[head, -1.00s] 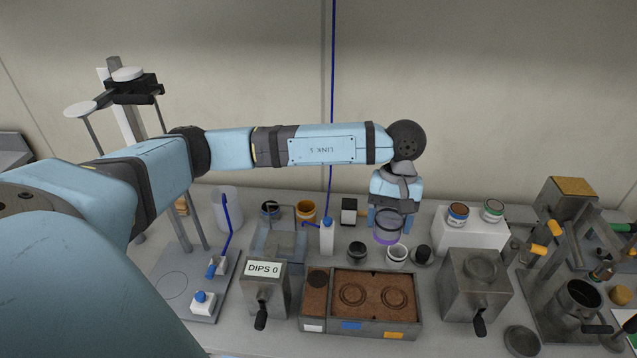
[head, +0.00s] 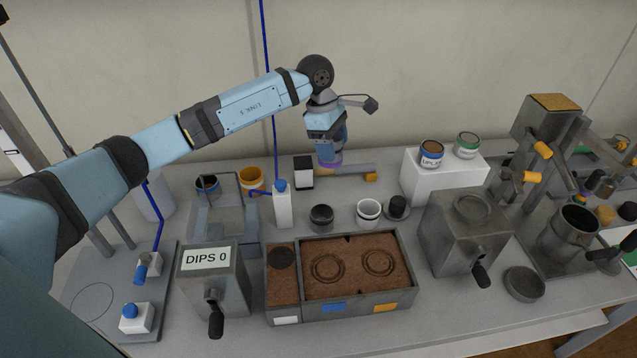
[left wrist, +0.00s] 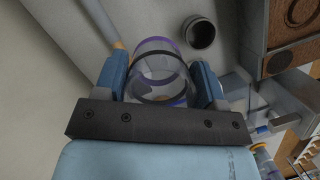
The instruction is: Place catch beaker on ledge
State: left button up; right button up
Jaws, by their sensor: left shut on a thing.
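The catch beaker (left wrist: 157,62) is clear with a purple rim and a dark band. My left gripper (left wrist: 160,80) is shut around it in the left wrist view. In the head view the left gripper (head: 326,142) points down near the back wall, and only the beaker's purple part (head: 329,165) shows beneath it. A low grey bar with an orange end (head: 352,172) lies just to the right of and behind the beaker. I cannot tell whether the beaker touches the bar or the bench, nor which surface is the ledge. My right gripper is not in view.
A black-and-white block (head: 303,173) and a white bottle (head: 282,208) stand left of the beaker. A dark cup (head: 321,217) and a white cup (head: 369,212) stand in front. A white stand (head: 447,180) with two jars is at right. The soil tray (head: 408,262) lies nearer.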

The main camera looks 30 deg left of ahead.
pick_arm(q)
notch_tip(320, 180, down, 14)
jog(key=shift+r+b, duration=0.25)
jog(key=shift+b, duration=0.1)
jog(key=shift+f, duration=0.15)
jog(key=o, duration=1)
